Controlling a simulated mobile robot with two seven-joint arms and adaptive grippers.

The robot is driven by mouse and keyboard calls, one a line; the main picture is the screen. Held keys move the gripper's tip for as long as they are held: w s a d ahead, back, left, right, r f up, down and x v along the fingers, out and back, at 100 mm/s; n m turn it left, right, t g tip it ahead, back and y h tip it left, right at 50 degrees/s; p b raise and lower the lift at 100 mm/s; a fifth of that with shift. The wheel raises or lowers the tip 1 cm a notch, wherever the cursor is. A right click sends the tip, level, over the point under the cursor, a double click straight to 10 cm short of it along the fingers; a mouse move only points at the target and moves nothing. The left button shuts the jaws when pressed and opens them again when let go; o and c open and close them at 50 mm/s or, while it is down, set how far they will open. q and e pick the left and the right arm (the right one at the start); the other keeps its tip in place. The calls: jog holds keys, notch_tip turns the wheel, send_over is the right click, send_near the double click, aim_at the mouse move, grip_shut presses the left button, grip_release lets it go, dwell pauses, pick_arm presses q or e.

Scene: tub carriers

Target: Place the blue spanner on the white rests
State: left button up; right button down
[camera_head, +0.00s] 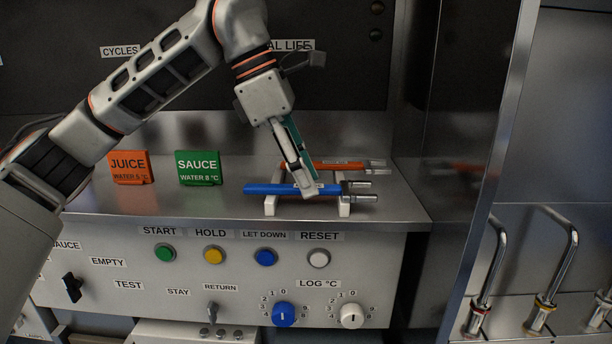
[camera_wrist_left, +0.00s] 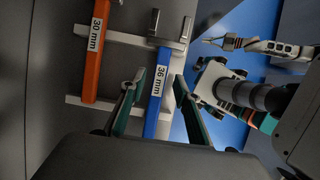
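The blue spanner (camera_head: 270,189), labelled 36 mm, lies across the two white rests (camera_head: 344,209) on the steel counter, its metal jaw end to the right. In the wrist view the blue spanner (camera_wrist_left: 158,90) crosses both white rests (camera_wrist_left: 82,102). My left gripper (camera_head: 307,192) is down at the spanner's handle. In the wrist view its fingers (camera_wrist_left: 157,102) are apart, one on each side of the handle, with gaps showing. What looks like my right arm shows at the right of the wrist view; its finger state is unclear.
An orange spanner (camera_head: 335,166), labelled 30 mm, lies on the rests behind the blue one. An orange JUICE sign (camera_head: 130,166) and a green SAUCE sign (camera_head: 198,166) stand left. A steel wall (camera_head: 455,130) rises at right. Buttons and knobs line the front panel.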

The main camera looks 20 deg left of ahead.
aim_at(288, 187)
pick_arm(q)
jog(key=p+v, duration=0.1)
jog(key=v, duration=0.6)
jog(key=shift+s+r, duration=0.1)
